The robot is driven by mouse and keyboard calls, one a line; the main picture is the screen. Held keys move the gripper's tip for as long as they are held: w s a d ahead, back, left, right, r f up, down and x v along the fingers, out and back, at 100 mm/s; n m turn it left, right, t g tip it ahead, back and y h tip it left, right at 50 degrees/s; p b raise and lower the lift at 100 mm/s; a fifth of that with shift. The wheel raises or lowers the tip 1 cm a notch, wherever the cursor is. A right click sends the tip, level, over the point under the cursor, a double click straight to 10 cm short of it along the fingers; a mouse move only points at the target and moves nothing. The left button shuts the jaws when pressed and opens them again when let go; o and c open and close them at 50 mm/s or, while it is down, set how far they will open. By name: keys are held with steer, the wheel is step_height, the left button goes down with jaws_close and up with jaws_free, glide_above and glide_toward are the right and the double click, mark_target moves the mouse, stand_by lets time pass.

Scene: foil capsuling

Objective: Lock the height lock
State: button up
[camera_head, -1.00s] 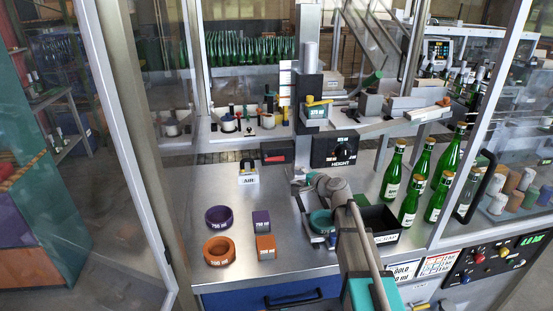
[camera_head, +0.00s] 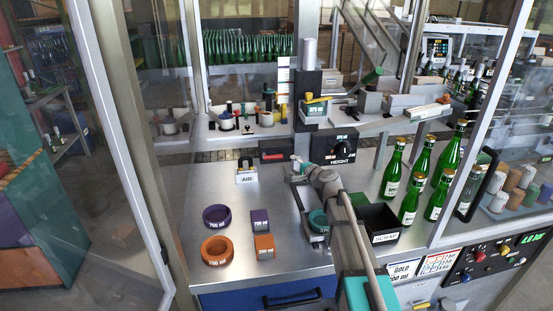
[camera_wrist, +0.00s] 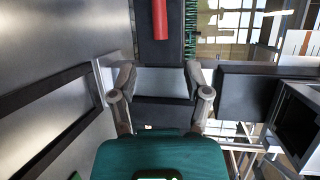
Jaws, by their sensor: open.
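A red handle (camera_head: 273,156) lies flat on a dark block left of the black HEIGHT dial box (camera_head: 341,148). It is the likeliest height lock, but no label on it is readable. In the wrist view the red handle (camera_wrist: 160,18) points down from the top edge, along a dark bar, beyond my fingertips. My gripper (camera_head: 297,163) is in front of and below the handle, close to the column's foot. In the wrist view my gripper (camera_wrist: 161,82) has its two fingers apart, with nothing held between them.
Green bottles (camera_head: 419,170) and a SCRAP bin (camera_head: 378,222) stand to the right. An AIR block (camera_head: 246,172), purple ring (camera_head: 217,217) and orange ring (camera_head: 217,250) lie left, with bare metal table between.

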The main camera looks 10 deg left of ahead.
mark_target(279, 157)
steer(key=b+x, duration=0.2)
steer(key=x, duration=0.9)
steer(key=shift+w+a, duration=0.15)
jaws_close()
